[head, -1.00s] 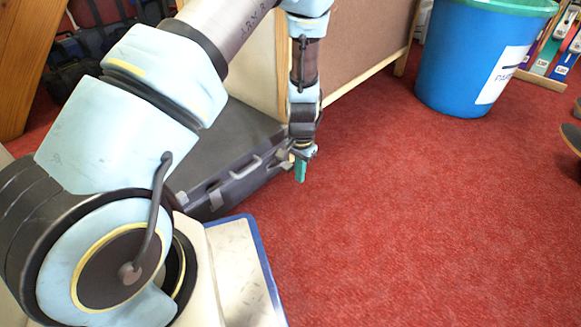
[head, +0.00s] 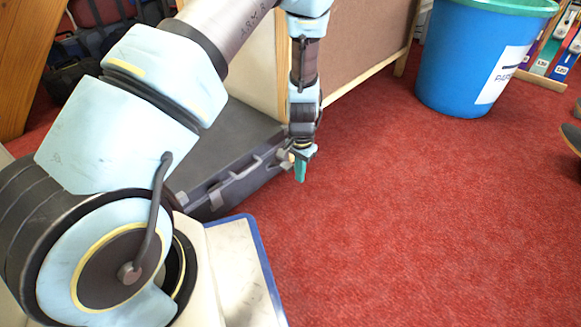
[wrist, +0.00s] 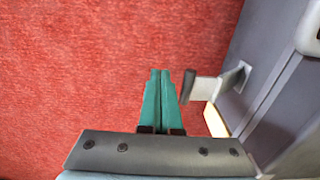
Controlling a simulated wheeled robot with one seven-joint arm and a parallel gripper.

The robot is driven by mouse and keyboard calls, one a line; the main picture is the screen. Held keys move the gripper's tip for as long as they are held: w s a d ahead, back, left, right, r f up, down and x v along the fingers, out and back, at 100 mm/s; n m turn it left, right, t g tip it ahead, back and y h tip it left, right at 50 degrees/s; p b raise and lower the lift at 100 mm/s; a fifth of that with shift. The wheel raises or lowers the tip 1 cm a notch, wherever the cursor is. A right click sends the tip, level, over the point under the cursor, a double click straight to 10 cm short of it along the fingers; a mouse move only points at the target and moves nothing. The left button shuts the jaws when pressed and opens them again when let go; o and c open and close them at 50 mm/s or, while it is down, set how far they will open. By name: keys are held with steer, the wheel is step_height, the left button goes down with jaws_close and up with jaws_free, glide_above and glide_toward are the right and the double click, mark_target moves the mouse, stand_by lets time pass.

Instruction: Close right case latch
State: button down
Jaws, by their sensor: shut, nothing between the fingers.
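A dark grey case (head: 232,140) lies on the red carpet, partly hidden behind my arm in the head view. Its right latch (head: 283,156) is at the far end of the front side, beside my gripper. In the wrist view the latch (wrist: 206,88) sticks out from the case wall (wrist: 262,40) as a grey flap with an upright end. My gripper (head: 301,175) has teal fingers pointing down, shut and empty. In the wrist view the fingers (wrist: 160,76) are just left of the latch's outer end, with a narrow gap seen between them.
The case's handle (head: 243,168) and left latch (head: 215,196) are along the same front side. A brown panel (head: 360,45) with a wooden frame stands behind. A blue bin (head: 468,65) stands at the back right. Open red carpet (head: 410,210) lies right of my gripper.

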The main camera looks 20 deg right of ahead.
steer(key=shift+r, duration=0.1)
steer(key=shift+w+a+r+p, duration=0.35)
steer(key=shift+w+r+p, duration=0.3)
steer(key=shift+r+p, duration=0.05)
steer(key=shift+w, duration=0.1)
steer(key=s+d+r+p, duration=0.1)
steer(key=s+r+p, duration=0.2)
steer(key=r+p, duration=0.5)
steer(key=shift+d+p, duration=0.3)
steer(key=shift+p, duration=0.3)
stand_by(0.9)
steer(key=shift+s, duration=0.1)
